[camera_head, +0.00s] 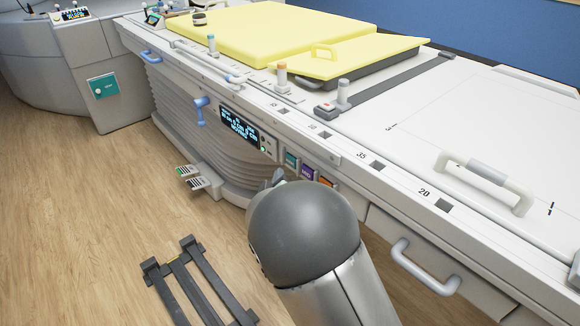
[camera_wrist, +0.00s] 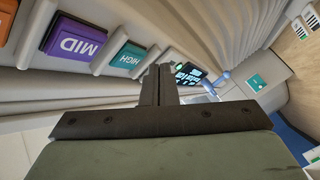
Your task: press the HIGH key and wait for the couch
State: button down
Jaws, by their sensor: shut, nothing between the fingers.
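The teal HIGH key (camera_wrist: 127,60) is on the couch's side panel, right of the purple MID key (camera_wrist: 75,37) in the wrist view. In the head view the HIGH key (camera_head: 291,160) is the leftmost of three coloured keys. My gripper (camera_wrist: 160,85) is shut and empty, its fingertips just right of the HIGH key in the wrist view. I cannot tell whether they touch the panel. In the head view my own arm hides most of the gripper. The couch (camera_head: 470,125) has a white top with yellow pads (camera_head: 250,35) at its far end.
A lit display (camera_head: 240,128) is left of the keys, its text too small to read. An orange key (camera_head: 328,183) is right of MID. A blue lever (camera_head: 201,110), foot pedals (camera_head: 192,176) and a drawer handle (camera_head: 425,268) project nearby. A dark frame (camera_head: 190,285) lies on the floor.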

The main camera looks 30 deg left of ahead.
jog(key=shift+s+a, duration=0.3)
jog(key=shift+s, duration=0.65)
jog(key=shift+s+a, duration=0.3)
jog(key=shift+s, duration=0.65)
jog(key=s+a+p, duration=0.1)
jog(key=s+a, duration=0.1)
jog(key=s, duration=0.3)
jog(key=shift+s+p, duration=0.35)
dwell(1.1)
